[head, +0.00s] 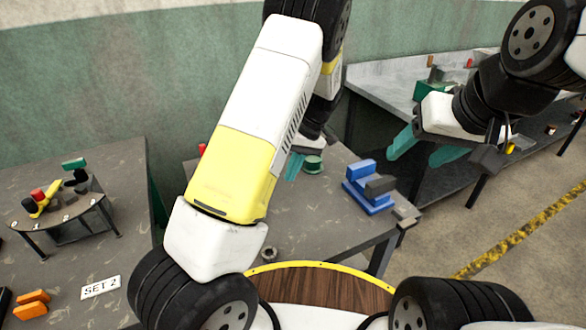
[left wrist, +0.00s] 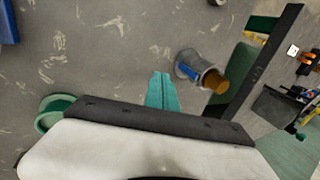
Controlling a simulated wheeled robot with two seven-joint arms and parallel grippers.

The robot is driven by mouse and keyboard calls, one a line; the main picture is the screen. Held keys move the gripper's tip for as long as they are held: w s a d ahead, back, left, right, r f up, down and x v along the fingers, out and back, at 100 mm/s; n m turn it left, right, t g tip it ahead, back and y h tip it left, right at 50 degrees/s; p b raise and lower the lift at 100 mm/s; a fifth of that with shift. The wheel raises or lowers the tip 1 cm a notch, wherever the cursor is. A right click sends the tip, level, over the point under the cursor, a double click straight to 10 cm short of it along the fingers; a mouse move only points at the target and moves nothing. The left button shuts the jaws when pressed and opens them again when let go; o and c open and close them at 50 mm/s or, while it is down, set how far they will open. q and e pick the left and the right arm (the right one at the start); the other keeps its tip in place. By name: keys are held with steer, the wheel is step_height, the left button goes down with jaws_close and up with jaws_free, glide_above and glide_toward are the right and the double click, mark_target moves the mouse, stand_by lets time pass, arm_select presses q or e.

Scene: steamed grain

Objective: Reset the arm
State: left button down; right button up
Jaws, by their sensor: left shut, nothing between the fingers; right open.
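My left gripper (head: 294,168) hangs over the middle table, mostly behind my own white and yellow arm link. In the left wrist view its teal fingers (left wrist: 162,92) are pressed together with nothing between them. My right gripper (head: 425,148) is raised at the right, its two teal fingers spread apart and empty. A green round object (head: 313,165) is close beside the left gripper on the table. It also shows in the left wrist view (left wrist: 55,110), partly hidden by the gripper body.
A blue block fixture (head: 368,192) stands on the middle table (head: 330,215). A grey cylinder (left wrist: 203,74) with blue and brown parts lies near the left fingers. A side table with a small stand (head: 75,210) and orange blocks (head: 30,303) is at left. A grey bench (head: 385,80) is behind.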

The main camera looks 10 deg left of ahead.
arm_select(q)
steer(key=s+a+r+m+t+h, duration=0.1)
steer(key=s+r+m+t+h, duration=0.2)
steer(key=r, duration=0.6)
steer(key=s+a+r+h, duration=0.1)
steer(key=s+r+h, duration=0.1)
steer(key=s+r, duration=0.6)
steer(key=s+r+m+t, duration=0.2)
steer(key=s+r+t, duration=0.1)
steer(key=s, duration=0.3)
steer(key=s+a+r+m+t+h, duration=0.1)
steer(key=s+r+m+t, duration=0.1)
steer(key=s+r, duration=0.3)
steer(key=shift+s+a+r+m+t, duration=0.25)
steer(key=shift+s+t, duration=0.25)
steer(key=shift+s, duration=0.25)
